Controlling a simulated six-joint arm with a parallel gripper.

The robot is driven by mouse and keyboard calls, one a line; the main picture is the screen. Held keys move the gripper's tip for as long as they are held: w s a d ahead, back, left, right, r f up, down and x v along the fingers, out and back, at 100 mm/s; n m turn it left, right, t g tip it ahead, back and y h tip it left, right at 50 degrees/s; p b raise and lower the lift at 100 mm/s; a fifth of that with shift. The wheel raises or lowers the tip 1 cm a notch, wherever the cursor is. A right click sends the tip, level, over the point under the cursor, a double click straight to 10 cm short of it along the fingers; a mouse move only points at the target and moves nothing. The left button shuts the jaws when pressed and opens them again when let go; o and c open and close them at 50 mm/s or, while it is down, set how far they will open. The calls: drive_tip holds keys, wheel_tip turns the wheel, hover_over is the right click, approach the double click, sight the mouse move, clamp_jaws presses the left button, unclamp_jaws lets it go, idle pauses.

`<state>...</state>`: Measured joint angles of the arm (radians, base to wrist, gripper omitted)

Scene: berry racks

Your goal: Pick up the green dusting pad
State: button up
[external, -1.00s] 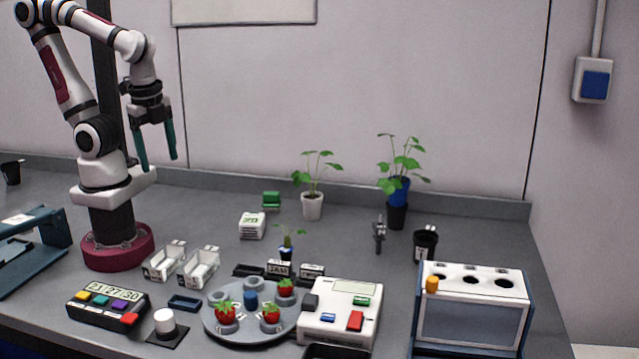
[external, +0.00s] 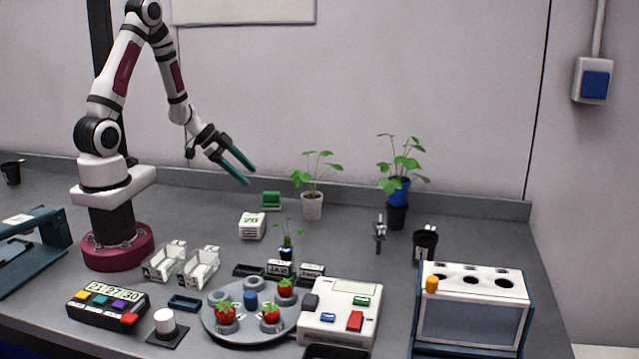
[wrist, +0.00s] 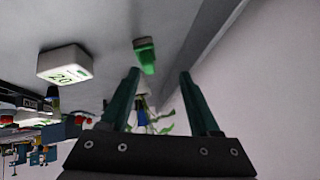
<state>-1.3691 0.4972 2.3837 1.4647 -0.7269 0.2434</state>
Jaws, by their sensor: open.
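The green dusting pad (external: 271,201) lies at the back of the bench, left of a potted seedling. In the wrist view the green pad (wrist: 145,56) shows ahead, just above the left fingertip. My gripper (external: 251,176) is open and empty, tilted down and to the right, in the air above and left of the pad. In the wrist view its two teal fingers (wrist: 159,72) stand wide apart with no object held between them.
A white block marked 20 (external: 252,226) sits in front of the pad. A seedling in a white pot (external: 312,205) stands right of the pad. The back ledge (external: 240,180) runs behind. A turntable with strawberries (external: 250,335) is at the front.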

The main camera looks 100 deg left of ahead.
drive_tip(key=s+t, duration=0.1)
drive_tip(key=s+d+f+n+t, duration=0.1)
drive_tip(key=s+n+t, duration=0.1)
drive_tip(key=shift+s+d+f+t+h, duration=0.15)
drive_tip(key=shift+s+t+h, duration=0.15)
drive_tip(key=shift+h, duration=0.1)
drive_tip(key=shift+d+n+t, duration=0.15)
drive_tip(key=shift+n+t, duration=0.15)
drive_tip(key=shift+n, duration=0.1)
approach(281, 210)
drive_tip(key=w, duration=0.2)
drive_tip(key=w+a, duration=0.1)
drive_tip(key=shift+w, duration=0.4)
drive_tip(key=x, duration=0.3)
drive_tip(key=r+x, duration=0.1)
drive_tip(key=x, duration=0.1)
drive_tip(key=shift+w+d+f, duration=0.1)
drive_tip(key=shift+w, duration=0.3)
clamp_jaws()
